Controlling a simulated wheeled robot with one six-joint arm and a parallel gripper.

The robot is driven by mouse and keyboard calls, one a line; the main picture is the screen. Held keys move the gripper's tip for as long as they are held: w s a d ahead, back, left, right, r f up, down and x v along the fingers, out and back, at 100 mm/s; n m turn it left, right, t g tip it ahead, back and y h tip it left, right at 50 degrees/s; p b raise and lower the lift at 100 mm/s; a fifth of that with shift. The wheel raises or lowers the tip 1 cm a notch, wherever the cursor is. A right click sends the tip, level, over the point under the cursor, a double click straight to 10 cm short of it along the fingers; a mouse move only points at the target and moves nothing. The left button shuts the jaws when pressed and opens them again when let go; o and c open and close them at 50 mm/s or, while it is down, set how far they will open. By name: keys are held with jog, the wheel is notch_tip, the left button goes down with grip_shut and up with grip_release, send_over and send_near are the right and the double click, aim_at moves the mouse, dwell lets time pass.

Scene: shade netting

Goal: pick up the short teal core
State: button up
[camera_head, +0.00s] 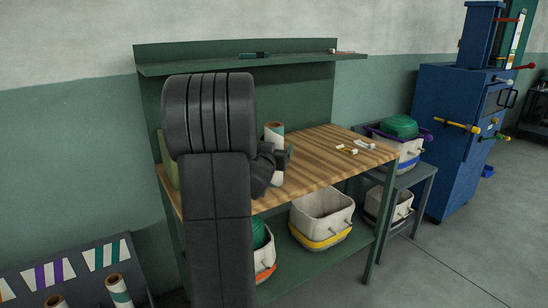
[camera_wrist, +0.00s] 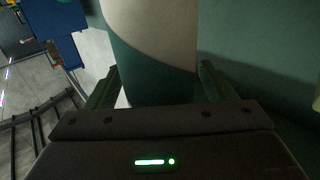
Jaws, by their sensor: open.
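A cardboard core with a cream wrap (camera_head: 274,131) stands upright on the wooden bench top, partly hidden behind my arm. In the wrist view a core with cream above and teal below (camera_wrist: 150,75) fills the space between my fingers. My gripper (camera_wrist: 160,72) is open, one finger on each side of it. I cannot tell whether either finger touches it. In the head view my gripper (camera_head: 284,160) is mostly hidden by my arm, at the core's lower part. Another core with a teal band (camera_head: 118,290) stands at the lower left.
Small pale pieces (camera_head: 354,147) lie on the bench top (camera_head: 325,165), which is otherwise clear on the right. A dark green shelf (camera_head: 300,60) overhangs the back. Bins (camera_head: 322,212) sit beneath. A blue machine (camera_head: 450,130) stands at the right.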

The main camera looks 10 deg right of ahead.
jog(key=shift+w+d, duration=0.2)
jog(key=shift+w, duration=0.1)
jog(key=shift+c, duration=0.5)
jog(key=c, duration=1.1)
jog(key=shift+r, duration=0.2)
